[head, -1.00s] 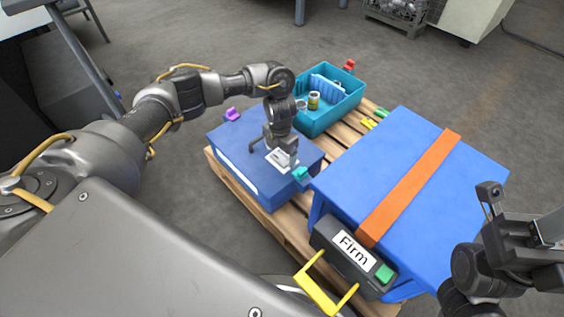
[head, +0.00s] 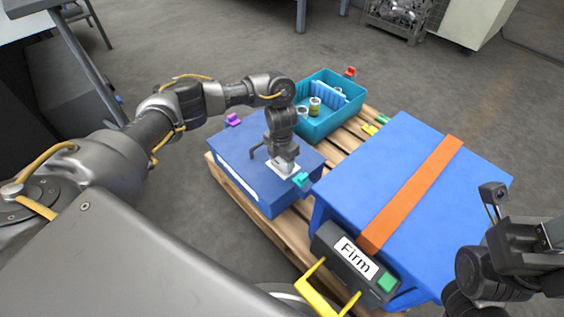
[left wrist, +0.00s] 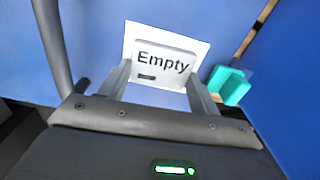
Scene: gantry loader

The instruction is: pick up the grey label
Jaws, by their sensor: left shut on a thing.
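The grey label (left wrist: 160,62), printed "Empty", is between the fingertips of my left gripper (left wrist: 160,82) in the left wrist view. A white square (left wrist: 128,42) shows behind it. In the head view my left gripper (head: 284,162) is shut on the label, low over the top of the left blue box (head: 240,160). The fingers hide much of the label there, and I cannot tell whether it touches the box. Part of my right arm shows at the lower right of the head view; its jaws are not clear.
A larger blue box (head: 400,165) with an orange strap (head: 415,190) and a "Firm" tag (head: 355,258) stands to the right. A teal bin (head: 330,125) with jars is behind. A teal clip (head: 301,180) is close to my left gripper. All stand on a wooden pallet (head: 285,233).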

